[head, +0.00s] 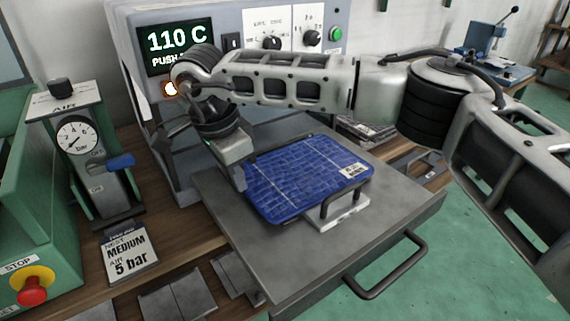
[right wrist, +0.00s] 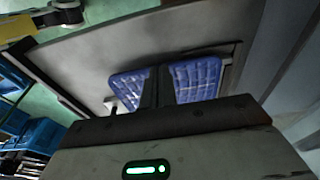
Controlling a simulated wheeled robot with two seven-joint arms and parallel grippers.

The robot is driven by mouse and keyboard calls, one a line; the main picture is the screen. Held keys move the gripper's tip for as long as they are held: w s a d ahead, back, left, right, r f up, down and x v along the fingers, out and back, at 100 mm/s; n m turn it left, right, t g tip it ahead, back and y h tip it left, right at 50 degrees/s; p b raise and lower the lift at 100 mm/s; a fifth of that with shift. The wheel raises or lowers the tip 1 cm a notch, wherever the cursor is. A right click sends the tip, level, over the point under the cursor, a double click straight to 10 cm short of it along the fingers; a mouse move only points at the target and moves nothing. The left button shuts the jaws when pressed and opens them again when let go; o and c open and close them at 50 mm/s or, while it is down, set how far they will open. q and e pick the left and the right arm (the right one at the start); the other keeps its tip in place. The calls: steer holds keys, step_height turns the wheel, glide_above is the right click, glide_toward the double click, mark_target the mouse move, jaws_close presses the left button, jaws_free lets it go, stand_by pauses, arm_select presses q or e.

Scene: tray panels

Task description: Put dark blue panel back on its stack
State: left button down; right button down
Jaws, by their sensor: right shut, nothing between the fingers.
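The dark blue panel (head: 290,185) has a grid of cells and a small white label. It lies flat on the grey metal tray (head: 275,265) in front of the machine, with a white handled block (head: 338,215) at its front right edge. My right gripper (head: 240,183) is shut and empty at the panel's left edge; I cannot tell whether it touches. In the right wrist view the shut fingers (right wrist: 158,88) stand in front of the blue panel (right wrist: 195,80) and hide its middle. I cannot pick out a stack of panels. My left gripper is not in view.
A machine with a 110 C display (head: 180,38) stands behind. An air regulator with a gauge (head: 73,135), a 5 bar sign (head: 130,250) and a red stop button (head: 33,288) are at left. Grey plates (head: 178,298) lie at the front left. The tray's front is bare, with a handle (head: 390,270).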

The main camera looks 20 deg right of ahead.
mark_target(295, 172)
steer(key=shift+w+d+f, duration=0.2)
steer(key=shift+w+f, duration=0.05)
steer(key=shift+f, duration=0.05)
steer(key=w+d, duration=0.1)
steer(key=d, duration=0.2)
steer(key=w+d+p, duration=0.1)
steer(key=d, duration=0.3)
steer(key=w+d, duration=0.1)
steer(key=d, duration=0.3)
steer(key=shift+w+f+p, duration=0.3)
steer(key=shift+a+f+b, duration=0.1)
steer(key=shift+f+b, duration=0.2)
steer(key=shift+f, duration=0.15)
steer(key=shift+s, duration=0.1)
